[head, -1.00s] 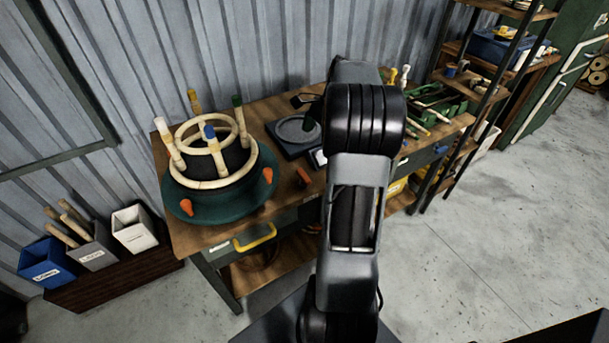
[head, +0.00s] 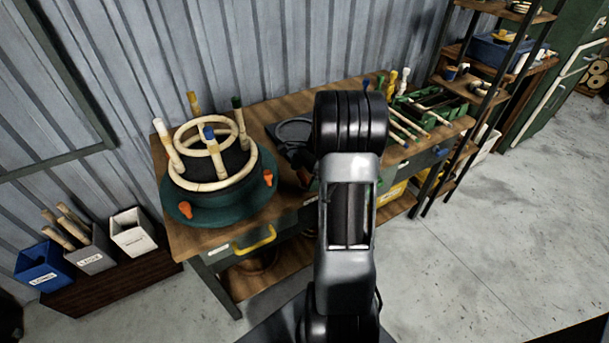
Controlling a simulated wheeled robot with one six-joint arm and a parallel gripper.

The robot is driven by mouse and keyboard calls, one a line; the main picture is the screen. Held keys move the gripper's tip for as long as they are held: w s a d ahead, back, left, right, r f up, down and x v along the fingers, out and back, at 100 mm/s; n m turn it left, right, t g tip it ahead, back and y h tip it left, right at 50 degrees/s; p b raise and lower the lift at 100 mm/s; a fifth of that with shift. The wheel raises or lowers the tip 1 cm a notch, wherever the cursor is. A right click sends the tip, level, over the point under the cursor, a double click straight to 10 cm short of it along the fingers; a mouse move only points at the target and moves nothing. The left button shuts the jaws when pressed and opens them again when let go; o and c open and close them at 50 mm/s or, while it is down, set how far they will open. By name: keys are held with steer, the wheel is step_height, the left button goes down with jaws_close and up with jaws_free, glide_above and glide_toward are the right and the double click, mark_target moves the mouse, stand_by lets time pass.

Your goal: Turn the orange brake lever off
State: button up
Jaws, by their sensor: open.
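A dark green round turntable (head: 222,216) sits on the left of the workbench. It bears a black dome with a pale rattan ring frame (head: 214,180) and several upright pegs with coloured tips. Two orange pieces stand on the turntable rim, one at the front left (head: 185,209) and one at the right (head: 268,177). A dark reddish piece (head: 303,178) shows on the bench just left of my arm, partly in shade. I cannot tell which of these is the brake lever. My gripper is hidden behind my arm, which covers the bench's middle.
A dark tray with a round dish (head: 294,131) lies behind my arm's left side. Green bins with sticks (head: 432,104) stand at the bench's right, near a shelf rack (head: 470,110). Labelled bins (head: 90,251) stand at lower left. The floor (head: 480,240) at right is clear.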

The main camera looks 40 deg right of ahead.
steer(key=shift+f, duration=0.15)
steer(key=c, duration=0.9)
steer(key=shift+n, duration=0.3)
steer(key=n+g+p, duration=0.1)
steer(key=n+p, duration=0.1)
steer(key=n, duration=0.1)
steer(key=shift+w, duration=0.1)
steer(key=n+g, duration=0.1)
steer(key=n, duration=0.1)
steer(key=n+g+p, duration=0.1)
steer(key=n, duration=0.2)
steer(key=shift+w+a+n+h+p, duration=0.1)
steer(key=shift+n+h+p, duration=0.2)
steer(key=shift+h, duration=0.1)
steer(key=n+g+h, duration=0.1)
steer(key=n, duration=0.3)
steer(key=shift+p, duration=0.35)
steer(key=n+g+h, duration=0.1)
steer(key=n+h, duration=0.1)
steer(key=n, duration=0.2)
steer(key=shift+a, duration=0.1)
steer(key=shift+n, duration=0.5)
